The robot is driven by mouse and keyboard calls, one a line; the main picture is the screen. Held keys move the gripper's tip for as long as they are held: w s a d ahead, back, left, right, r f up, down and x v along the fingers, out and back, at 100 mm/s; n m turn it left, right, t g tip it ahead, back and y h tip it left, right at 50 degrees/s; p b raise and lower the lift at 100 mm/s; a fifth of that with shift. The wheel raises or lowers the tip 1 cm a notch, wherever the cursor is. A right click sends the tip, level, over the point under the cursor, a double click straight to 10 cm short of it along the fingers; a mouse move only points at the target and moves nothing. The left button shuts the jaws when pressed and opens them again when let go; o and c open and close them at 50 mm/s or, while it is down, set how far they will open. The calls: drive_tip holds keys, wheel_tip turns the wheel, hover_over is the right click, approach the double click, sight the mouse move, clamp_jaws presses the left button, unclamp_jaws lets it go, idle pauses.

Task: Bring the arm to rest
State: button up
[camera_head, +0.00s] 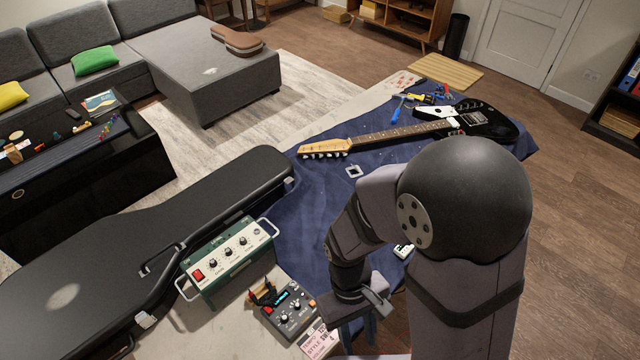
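My gripper (358,328) is at the lower middle, pointing down near the front edge of the table. It is partly hidden by my own arm, and I cannot tell whether its fingers are apart or shut. I see nothing clearly held in it. A black electric guitar (480,119) lies on the blue cloth (310,215) at the back right, its neck pointing left, well apart from my gripper.
A black guitar case (215,205) lies at left. A green amplifier box (228,258), a grey pedal (287,312) and a pink-and-white card (319,340) are left of my gripper. Tools (425,99) lie behind the guitar. A small square part (354,171) lies on the cloth.

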drive_tip(key=w+d+r+m+t+y+b, duration=0.2)
drive_tip(key=w+d+r+m+t+b, duration=0.15)
drive_tip(key=w+d, duration=0.25)
wheel_tip(320, 180, down, 29)
drive_tip(key=d+m+b, duration=0.1)
drive_tip(key=b, duration=2.7)
drive_tip(key=shift+w+r, duration=0.15)
drive_tip(key=shift+w, duration=0.1)
drive_tip(key=shift+m, duration=0.25)
